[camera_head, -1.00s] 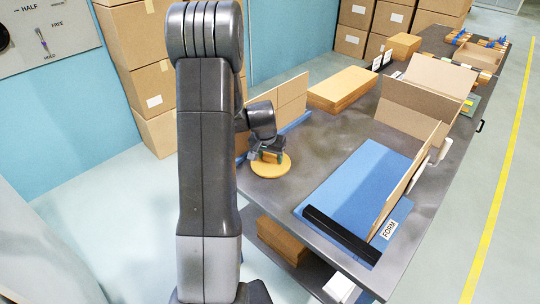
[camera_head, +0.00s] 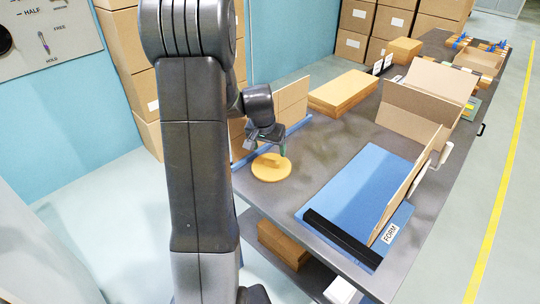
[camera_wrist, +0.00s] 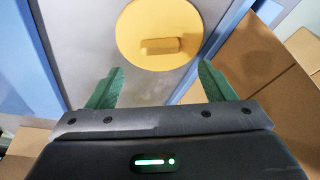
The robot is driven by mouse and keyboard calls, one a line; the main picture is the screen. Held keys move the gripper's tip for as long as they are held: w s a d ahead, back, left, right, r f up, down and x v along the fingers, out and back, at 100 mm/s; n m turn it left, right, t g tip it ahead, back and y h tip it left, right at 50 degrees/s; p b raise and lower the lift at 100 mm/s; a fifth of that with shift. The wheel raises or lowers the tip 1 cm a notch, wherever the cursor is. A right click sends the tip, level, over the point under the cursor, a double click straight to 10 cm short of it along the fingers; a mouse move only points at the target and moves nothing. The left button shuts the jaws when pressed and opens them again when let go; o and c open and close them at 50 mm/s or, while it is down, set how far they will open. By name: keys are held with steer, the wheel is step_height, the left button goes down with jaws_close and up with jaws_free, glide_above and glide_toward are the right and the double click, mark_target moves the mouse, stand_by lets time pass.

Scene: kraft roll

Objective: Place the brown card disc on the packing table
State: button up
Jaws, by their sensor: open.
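The brown card disc (camera_head: 271,167) lies flat on the near left part of the grey packing table (camera_head: 340,152). In the wrist view the disc (camera_wrist: 160,34) shows as a tan round with a small raised block (camera_wrist: 160,46) on its face. My gripper (camera_head: 268,148) is just above and behind the disc in the head view. In the wrist view its two green fingers (camera_wrist: 158,85) are spread wide with nothing between them. The disc lies beyond the fingertips, apart from them.
A blue mat (camera_head: 357,190) with a black bar (camera_head: 342,238) and an upright card panel lies to the right. An open carton (camera_head: 420,105) and a stack of tan sheets (camera_head: 343,90) stand farther back. Cardboard panels (camera_head: 291,103) stand behind my gripper. Bare table separates disc and mat.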

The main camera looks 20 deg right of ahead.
steer(key=shift+v, duration=2.35)
steer(key=shift+f, duration=0.1)
